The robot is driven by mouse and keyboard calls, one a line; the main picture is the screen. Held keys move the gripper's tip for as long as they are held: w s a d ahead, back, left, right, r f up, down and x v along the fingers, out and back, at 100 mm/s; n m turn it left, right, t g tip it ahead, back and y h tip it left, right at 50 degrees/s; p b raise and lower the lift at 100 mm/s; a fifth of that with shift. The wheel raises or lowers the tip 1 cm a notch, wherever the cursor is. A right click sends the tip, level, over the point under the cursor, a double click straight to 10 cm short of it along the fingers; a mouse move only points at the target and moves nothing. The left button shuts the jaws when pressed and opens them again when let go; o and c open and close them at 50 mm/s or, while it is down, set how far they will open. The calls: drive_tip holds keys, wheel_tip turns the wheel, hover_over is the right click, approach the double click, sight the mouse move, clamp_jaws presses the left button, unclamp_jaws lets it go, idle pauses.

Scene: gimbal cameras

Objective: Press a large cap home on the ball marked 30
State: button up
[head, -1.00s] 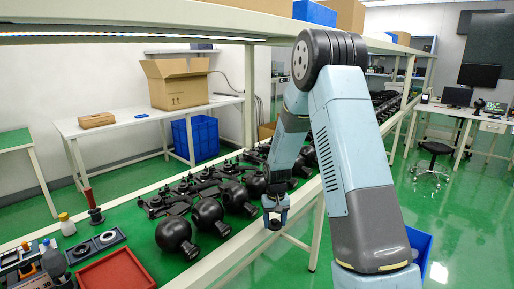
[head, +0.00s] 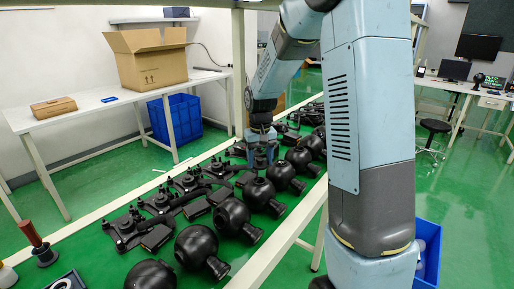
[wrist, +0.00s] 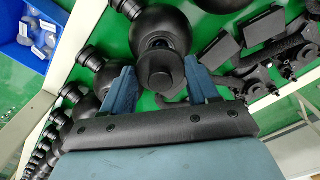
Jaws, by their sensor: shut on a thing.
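My gripper (head: 262,150) hangs over the row of black balls on the green bench, above a ball (head: 258,192) near the middle of the row. In the wrist view my gripper (wrist: 160,64) has its blue fingers on both sides of a round black cap (wrist: 160,72), shut on it. A large black ball (wrist: 150,28) lies just behind the cap in that view; I cannot tell whether they touch. No number is readable on any ball, so I cannot tell which is marked 30.
Neighbouring balls (head: 231,216) stand close on both sides. Flat black arm assemblies (head: 130,228) lie along the row. A blue bin (wrist: 22,38) with grey round pieces is beyond the bench edge. A bench post (head: 238,75) rises behind.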

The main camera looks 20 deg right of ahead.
sight(259, 181)
drive_tip(key=shift+w+a+r, duration=0.1)
drive_tip(key=shift+w+r, duration=0.25)
drive_tip(key=shift+w, duration=0.05)
drive_tip(key=shift+f, duration=0.1)
drive_tip(key=shift+s+f, duration=0.1)
drive_tip(key=shift+f, duration=2.75)
drive_tip(key=shift+f, duration=0.75)
drive_tip(key=o, duration=1.1)
drive_tip(key=shift+r, duration=0.1)
